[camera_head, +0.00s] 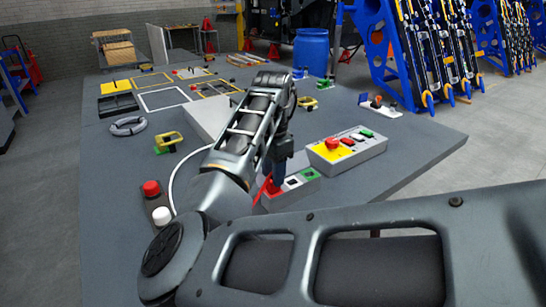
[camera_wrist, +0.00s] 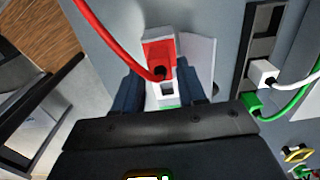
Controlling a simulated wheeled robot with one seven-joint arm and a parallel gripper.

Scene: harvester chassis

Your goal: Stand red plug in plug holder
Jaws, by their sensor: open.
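The plug holder (camera_head: 307,187) is a pale block with red, white and green sections, on the table right under my gripper. It also shows in the wrist view (camera_wrist: 168,99). The red plug (camera_wrist: 159,70) is at the red section of the holder, and its red cable runs to the upper left. In the head view red (camera_head: 268,188) shows at that end. How deep the plug sits cannot be told. My gripper (camera_wrist: 160,88) is open, with dark blue fingers apart on both sides of the holder. In the head view my arm hides part of this.
A control box (camera_head: 352,152) with a yellow face and buttons stands close to the right. A button box (camera_head: 158,203) with red and white buttons lies left. The wrist view shows a white plug (camera_wrist: 262,73) and a green plug (camera_wrist: 252,104) with cables.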

